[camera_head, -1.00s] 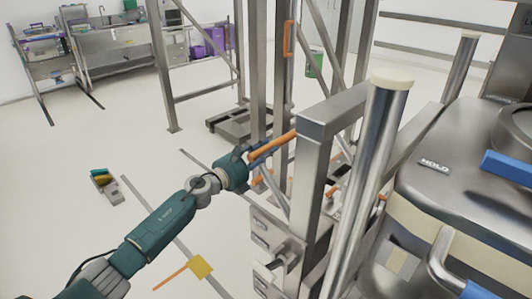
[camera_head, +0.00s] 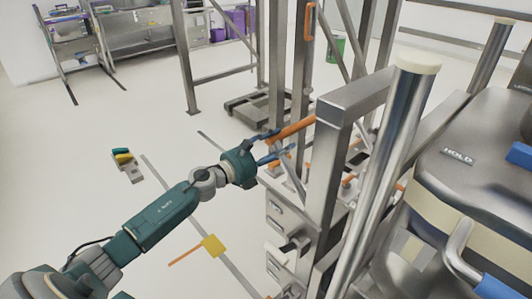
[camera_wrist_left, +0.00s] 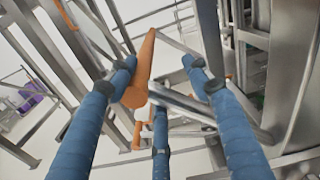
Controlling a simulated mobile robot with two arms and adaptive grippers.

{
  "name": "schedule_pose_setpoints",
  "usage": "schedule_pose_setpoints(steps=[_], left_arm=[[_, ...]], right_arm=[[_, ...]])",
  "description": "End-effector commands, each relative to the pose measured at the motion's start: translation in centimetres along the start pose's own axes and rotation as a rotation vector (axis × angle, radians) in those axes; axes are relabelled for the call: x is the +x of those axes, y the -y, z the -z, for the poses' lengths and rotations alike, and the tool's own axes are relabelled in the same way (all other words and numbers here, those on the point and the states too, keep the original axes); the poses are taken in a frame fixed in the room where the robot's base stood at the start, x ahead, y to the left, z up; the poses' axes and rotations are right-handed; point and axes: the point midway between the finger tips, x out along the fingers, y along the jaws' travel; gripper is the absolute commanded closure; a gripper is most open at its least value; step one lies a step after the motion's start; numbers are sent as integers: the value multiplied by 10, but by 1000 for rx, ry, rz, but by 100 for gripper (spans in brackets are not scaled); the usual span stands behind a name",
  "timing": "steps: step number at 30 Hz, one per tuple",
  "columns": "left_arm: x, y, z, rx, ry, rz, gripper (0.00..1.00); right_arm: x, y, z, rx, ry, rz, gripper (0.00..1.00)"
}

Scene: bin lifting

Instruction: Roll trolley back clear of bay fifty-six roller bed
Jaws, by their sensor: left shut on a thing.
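My left gripper (camera_head: 272,148) is at the end of an orange handle (camera_head: 295,128) that sticks out from a steel upright. In the left wrist view, its blue fingers stand around the handle (camera_wrist_left: 143,68), shut on it; exact finger contact is hard to see. The trolley appears to be the steel frame with a square post (camera_head: 340,100) and a round, cream-capped post (camera_head: 385,160). A large steel bin (camera_head: 480,130) labelled HOLD stands beside the posts at right. I cannot make out a bay number or the roller bed. My right gripper is not in view.
A low steel base (camera_head: 255,112) stands on the floor behind the gripper. A yellow block (camera_head: 213,245) and a grey item with a yellow top (camera_head: 127,165) lie on the floor. Steel benches (camera_head: 140,45) are at the back left. Open floor (camera_head: 90,190) lies left of the frame.

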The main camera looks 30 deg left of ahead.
Motion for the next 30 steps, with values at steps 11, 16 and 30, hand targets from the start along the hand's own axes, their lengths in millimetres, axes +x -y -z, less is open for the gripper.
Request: schedule_pose_setpoints(steps=[11,16,30], left_arm=[[-58,1,6,-6,-10,5,58],[-64,1,5,-5,-8,5,58],[-72,-26,54,-221,-35,-82,58]], right_arm=[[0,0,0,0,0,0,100],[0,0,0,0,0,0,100],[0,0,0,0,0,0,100]])
